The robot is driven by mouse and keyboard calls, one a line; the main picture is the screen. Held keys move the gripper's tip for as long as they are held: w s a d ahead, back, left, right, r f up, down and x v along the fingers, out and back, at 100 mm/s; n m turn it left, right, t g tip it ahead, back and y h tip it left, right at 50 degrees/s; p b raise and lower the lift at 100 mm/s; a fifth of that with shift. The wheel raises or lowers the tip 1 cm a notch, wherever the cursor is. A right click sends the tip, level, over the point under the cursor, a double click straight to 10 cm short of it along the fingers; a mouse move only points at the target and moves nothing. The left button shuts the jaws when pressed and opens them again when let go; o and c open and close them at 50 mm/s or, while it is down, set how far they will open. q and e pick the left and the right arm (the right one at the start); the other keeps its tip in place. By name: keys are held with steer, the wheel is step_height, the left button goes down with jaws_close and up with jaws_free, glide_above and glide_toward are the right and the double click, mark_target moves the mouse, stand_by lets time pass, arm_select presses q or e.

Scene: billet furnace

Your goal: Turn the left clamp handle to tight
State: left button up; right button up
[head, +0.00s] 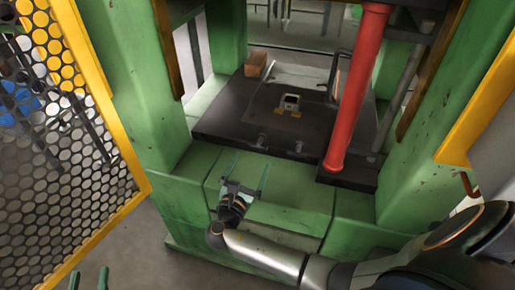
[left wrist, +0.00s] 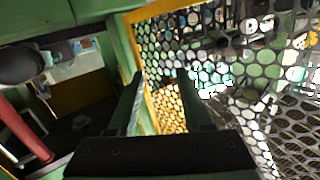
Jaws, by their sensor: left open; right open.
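The left clamp handle (head: 262,139) looks like a small grey piece at the front edge of the dark press bed (head: 225,125). A similar clamp handle (head: 298,147) sits to its right. Both are too small to tell how they are turned. My right gripper (head: 250,168) is open and empty, its fingers pointing up the picture just below the left clamp handle and apart from it. My left gripper (head: 89,272) is open at the bottom left, far from the clamps. Its fingers also show in the left wrist view (left wrist: 160,78), empty in front of the mesh guard.
A yellow-framed mesh guard (head: 75,150) stands at the left. Green press columns (head: 125,75) flank the bed. A red cylinder (head: 355,90) rises at the bed's right. A brown block (head: 256,64) lies at the back left of the bed.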

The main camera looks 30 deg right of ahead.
mark_target(258, 146)
arm_select(q)
step_height(258, 146, up, 9)
steer(key=m+t+h+b, duration=0.1)
steer(key=m+t+h, duration=0.1)
steer(key=t, duration=0.1)
steer(key=shift+d+r+t, duration=0.15)
steer(key=shift+d+t, duration=0.15)
arm_select(e)
steer(key=x, duration=0.7)
steer(key=shift+w+d, duration=0.2)
steer(key=shift+w, duration=0.05)
arm_select(q)
steer(key=shift+s, duration=0.1)
arm_select(e)
steer(key=shift+c, duration=0.2)
steer(key=shift+f, duration=0.1)
steer(key=c, duration=1)
steer(key=shift+c, duration=0.2)
